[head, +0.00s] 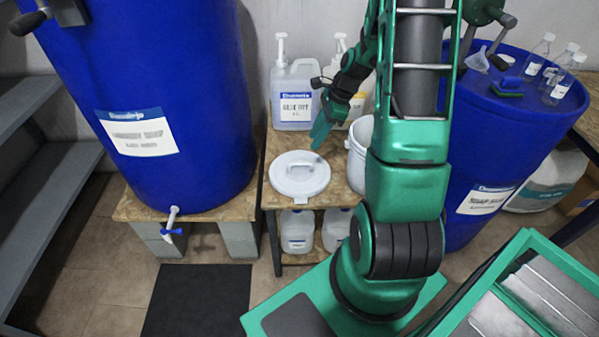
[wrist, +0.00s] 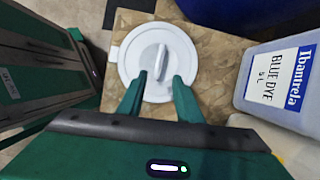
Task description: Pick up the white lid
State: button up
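The white lid (head: 299,174) is round with a raised bar handle and lies flat on the small wooden table (head: 280,143). In the wrist view the lid (wrist: 177,58) is straight ahead, with its handle (wrist: 161,62) roughly between my fingertips in the picture. My gripper (head: 320,132) is just behind and above the lid in the head view. In the wrist view my gripper (wrist: 157,85) is open, with its two green fingers apart and nothing between them. The fingertips overlap the lid's near edge in the picture; I cannot tell whether they touch it.
A blue dye jug (head: 294,95) stands behind the lid; in the wrist view the jug (wrist: 281,82) is at the right. A white bucket (head: 359,150) stands right of the lid. Large blue drums flank the table, the left drum (head: 170,80) and right drum (head: 500,125).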

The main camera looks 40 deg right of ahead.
jog(key=f, duration=0.2)
send_over(301, 163)
jog(key=d, duration=0.3)
jog(key=f, duration=0.4)
jog(key=shift+s+a+m, duration=0.2)
jog(key=shift+s+m, duration=0.1)
jog(key=shift+m, duration=0.1)
jog(key=shift+s+a+x, duration=0.1)
jog(key=shift+a+x, duration=0.05)
jog(key=shift+x, duration=1.15)
jog(key=shift+s+a+x, duration=0.15)
jog(key=shift+x, duration=1.15)
jog(key=shift+r, duration=0.1)
grip_shut()
